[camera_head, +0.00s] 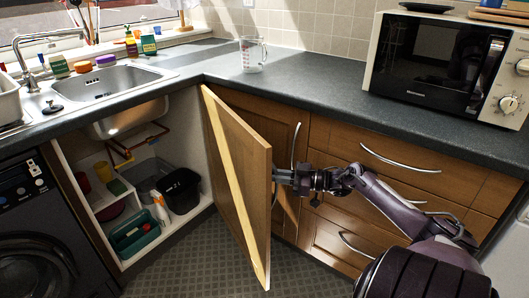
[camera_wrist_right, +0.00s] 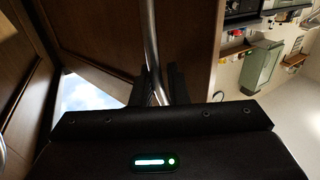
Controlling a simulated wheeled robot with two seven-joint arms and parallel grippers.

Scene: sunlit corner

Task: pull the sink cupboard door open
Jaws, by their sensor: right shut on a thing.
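The sink cupboard door (camera_head: 238,175) stands wide open, swung out from the cupboard under the sink, its edge facing me. My right gripper (camera_head: 277,176) is at the door's outer face, on its right side. In the right wrist view my right gripper (camera_wrist_right: 160,90) is shut on the door's metal bar handle (camera_wrist_right: 150,40), with one finger on each side of it. In the head view the handle is mostly hidden by the gripper and the door. The open sink cupboard (camera_head: 140,190) shows its inside. My left gripper is not in view.
Inside the cupboard are a black bin (camera_head: 181,190), a green caddy (camera_head: 134,236) and several small items. A washing machine (camera_head: 40,230) stands at the left. Closed drawers (camera_head: 400,165) are behind my right arm. The floor (camera_head: 200,265) before the cupboard is clear.

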